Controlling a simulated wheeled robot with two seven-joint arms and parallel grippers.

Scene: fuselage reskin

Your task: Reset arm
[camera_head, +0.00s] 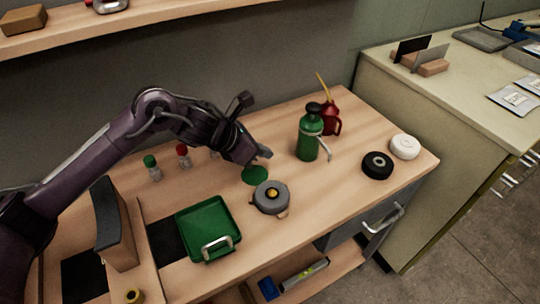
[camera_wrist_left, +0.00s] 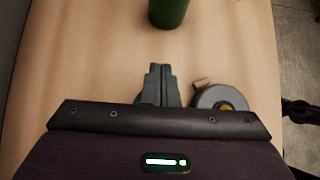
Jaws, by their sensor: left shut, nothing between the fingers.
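My left arm comes in from the left over the wooden bench in the head view. My left gripper (camera_head: 264,154) is shut and empty, above the bench beside a flat green disc (camera_head: 255,175). In the left wrist view the closed fingers (camera_wrist_left: 154,84) point toward the base of a green bottle (camera_wrist_left: 168,12), apart from it. My right gripper is not in view.
Small capped bottles (camera_head: 152,168) stand behind. Black (camera_head: 377,165) and white (camera_head: 405,147) rolls lie right. The bench front is fairly clear.

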